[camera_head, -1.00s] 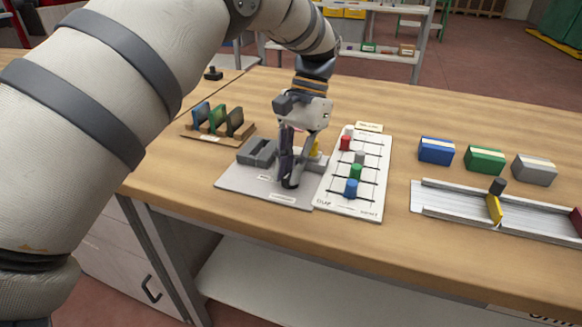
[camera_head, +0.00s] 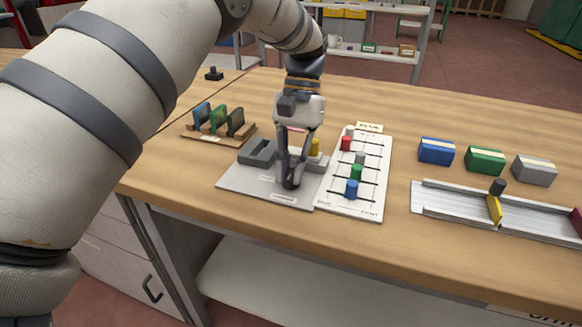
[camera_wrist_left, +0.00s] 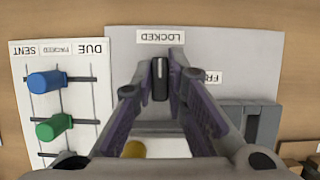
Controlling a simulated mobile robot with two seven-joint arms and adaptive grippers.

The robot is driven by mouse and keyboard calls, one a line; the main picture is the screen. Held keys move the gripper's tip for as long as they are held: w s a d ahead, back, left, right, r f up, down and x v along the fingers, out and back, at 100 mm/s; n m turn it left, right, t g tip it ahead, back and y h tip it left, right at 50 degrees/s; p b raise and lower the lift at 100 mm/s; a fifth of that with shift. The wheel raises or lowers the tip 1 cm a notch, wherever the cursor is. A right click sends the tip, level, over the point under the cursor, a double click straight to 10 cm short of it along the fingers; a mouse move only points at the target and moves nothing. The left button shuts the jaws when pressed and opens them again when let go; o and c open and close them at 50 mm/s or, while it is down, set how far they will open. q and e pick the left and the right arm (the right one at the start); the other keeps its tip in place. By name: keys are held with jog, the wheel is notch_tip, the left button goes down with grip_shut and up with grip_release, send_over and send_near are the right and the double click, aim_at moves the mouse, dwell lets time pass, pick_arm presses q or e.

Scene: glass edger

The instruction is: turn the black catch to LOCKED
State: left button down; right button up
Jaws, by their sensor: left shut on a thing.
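The black catch (camera_wrist_left: 160,80) is on a grey plate (camera_wrist_left: 245,60), between the fingertips of my left gripper (camera_wrist_left: 160,85). The gripper points down and is shut on the catch. In the left wrist view the catch's long side and pale line run toward the LOCKED label (camera_wrist_left: 167,37). The second label (camera_wrist_left: 212,77), with "FR" readable, lies to the side and is partly hidden by a finger. In the head view my left gripper (camera_head: 290,182) covers most of the catch. My right gripper is not in view.
A grey block (camera_head: 257,152) and a yellow peg (camera_head: 314,147) stand close to the gripper. A white board (camera_head: 372,190) with coloured pegs adjoins the plate. Upright coloured plates in a wooden rack (camera_head: 205,138) stand to the left. The table's front edge is near.

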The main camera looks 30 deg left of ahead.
pick_arm(q)
jog(key=c, duration=1.6)
grip_release()
jog(key=v, duration=0.7)
jog(key=shift+r, duration=0.2)
jog(key=shift+w, duration=0.1)
